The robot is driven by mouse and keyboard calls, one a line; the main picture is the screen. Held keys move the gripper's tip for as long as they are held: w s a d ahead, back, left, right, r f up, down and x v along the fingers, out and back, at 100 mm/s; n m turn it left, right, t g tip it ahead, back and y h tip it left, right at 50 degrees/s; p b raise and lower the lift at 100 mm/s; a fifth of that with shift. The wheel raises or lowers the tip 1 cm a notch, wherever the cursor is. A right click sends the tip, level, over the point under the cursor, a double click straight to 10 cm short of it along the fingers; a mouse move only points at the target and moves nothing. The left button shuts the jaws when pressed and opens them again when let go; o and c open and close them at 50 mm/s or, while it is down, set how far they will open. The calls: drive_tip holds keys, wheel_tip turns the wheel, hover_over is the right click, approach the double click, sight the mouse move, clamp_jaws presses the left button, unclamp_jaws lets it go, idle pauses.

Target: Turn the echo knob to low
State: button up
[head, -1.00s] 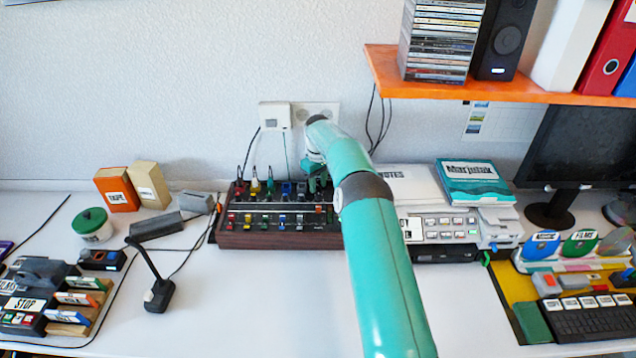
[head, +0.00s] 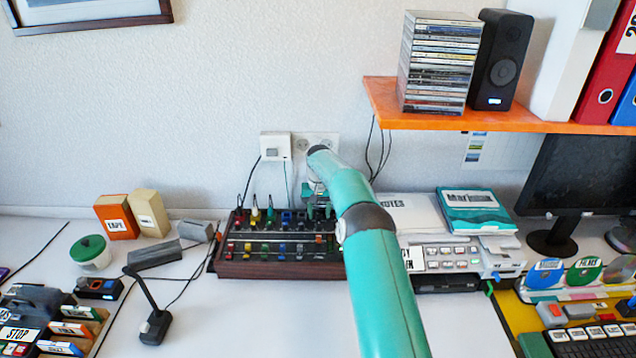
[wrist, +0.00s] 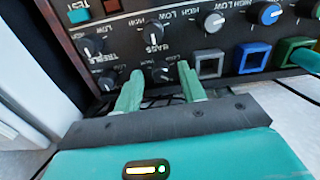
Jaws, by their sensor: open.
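The dark mixer (head: 262,270) with wooden sides stands against the wall in the head view. In the wrist view its panel (wrist: 125,18) appears upside down, with black knobs marked TREBLE (wrist: 93,46) and BASS (wrist: 155,28), and HIGH and LOW labels. I cannot read an echo label for certain. My gripper (wrist: 160,82) is open, its two green fingers apart over the panel. A small black knob (wrist: 160,72) shows between the fingertips; contact cannot be told. Another black knob (wrist: 107,83) is left of the fingers. In the head view my arm mostly hides the gripper.
A desk microphone (head: 156,325) stands left of the mixer, a white device (head: 445,256) right. An orange shelf (head: 500,120) overhangs at right.

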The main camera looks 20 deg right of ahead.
sight(319, 214)
drive_tip(key=shift+m, duration=0.6)
drive_tip(key=s+a+r+t, duration=0.1)
drive_tip(key=a+r, duration=0.1)
drive_tip(key=r, duration=0.8)
drive_tip(key=s+a+r+t, duration=0.1)
drive_tip(key=s+a+r, duration=0.1)
drive_tip(key=r, duration=0.8)
drive_tip(key=s+a+r+t, duration=0.1)
drive_tip(key=s+r, duration=0.1)
drive_tip(key=s, duration=0.5)
drive_tip(key=s+a+r+n+t+h, duration=0.1)
drive_tip(key=s+r, duration=0.1)
drive_tip(key=s, duration=0.5)
drive_tip(key=shift+s+r+t, duration=0.15)
drive_tip(key=shift+r+t, duration=0.15)
drive_tip(key=shift+r, duration=0.05)
